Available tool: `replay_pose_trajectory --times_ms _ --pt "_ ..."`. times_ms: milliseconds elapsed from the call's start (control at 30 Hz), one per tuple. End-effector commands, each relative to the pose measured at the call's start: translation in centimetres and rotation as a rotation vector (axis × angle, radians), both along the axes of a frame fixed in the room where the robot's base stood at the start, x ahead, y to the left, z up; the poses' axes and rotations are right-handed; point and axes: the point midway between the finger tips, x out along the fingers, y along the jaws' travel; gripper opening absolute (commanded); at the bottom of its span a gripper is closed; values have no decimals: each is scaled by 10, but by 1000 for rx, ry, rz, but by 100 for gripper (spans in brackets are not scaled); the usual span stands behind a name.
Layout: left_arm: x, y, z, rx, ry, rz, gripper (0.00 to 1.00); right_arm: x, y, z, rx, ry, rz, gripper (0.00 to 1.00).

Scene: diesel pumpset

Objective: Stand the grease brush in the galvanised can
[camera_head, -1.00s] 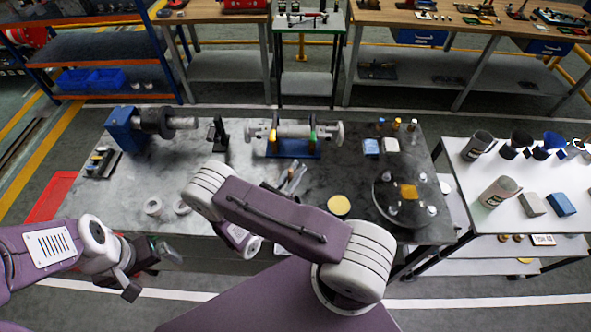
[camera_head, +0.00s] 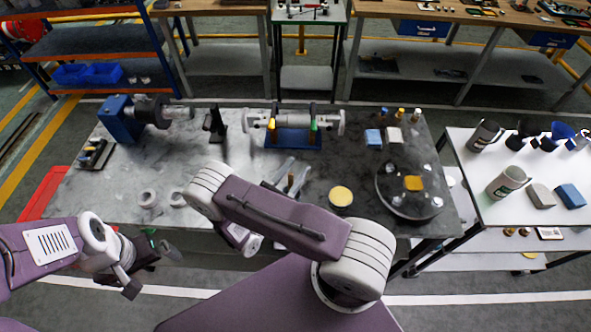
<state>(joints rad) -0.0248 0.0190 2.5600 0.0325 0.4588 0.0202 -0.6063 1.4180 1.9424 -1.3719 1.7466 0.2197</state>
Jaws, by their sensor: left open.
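My left gripper (camera_head: 150,256) is open at the lower left, in front of the workbench's front edge. A small green thing shows just behind its fingers, too small to identify. My right arm folds across the bench front, and its gripper is hidden behind its own links. I cannot pick out the grease brush for certain; several slim tools (camera_head: 294,180) lie mid-bench behind my right arm. Grey cans stand on the white table at the right: a labelled one (camera_head: 506,181) in front and a darker one (camera_head: 484,136) behind. I cannot tell which is the galvanised can.
The grey workbench (camera_head: 235,165) holds a blue vise-like fixture (camera_head: 120,119), a pump shaft on a blue stand (camera_head: 293,139), a yellow disc (camera_head: 341,196) and a round dark tray (camera_head: 391,202). A grey block (camera_head: 541,196) and a blue block (camera_head: 570,196) lie beside the front can.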

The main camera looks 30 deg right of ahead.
Motion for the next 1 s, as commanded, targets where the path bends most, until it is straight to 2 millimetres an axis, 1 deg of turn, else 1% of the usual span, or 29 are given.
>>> replay_pose_trajectory --times_ms 267,367,600,700,800,1000 --pt "0 0 -1 0 0 0 100 0 1 -1 0 0 1 40" --pt "0 0 -8 0 0 0 100 -4 12 -6 0 0 5 40" --pt "0 0 -30 0 0 0 100 -27 59 -19 2 -1 6 40" --pt "0 0 -34 0 0 0 100 -34 72 -21 2 -2 4 40" --pt "0 0 -36 0 0 0 100 -37 79 -21 2 -1 1 40" --pt "0 0 -35 0 0 0 100 -39 80 -19 0 0 -1 40"
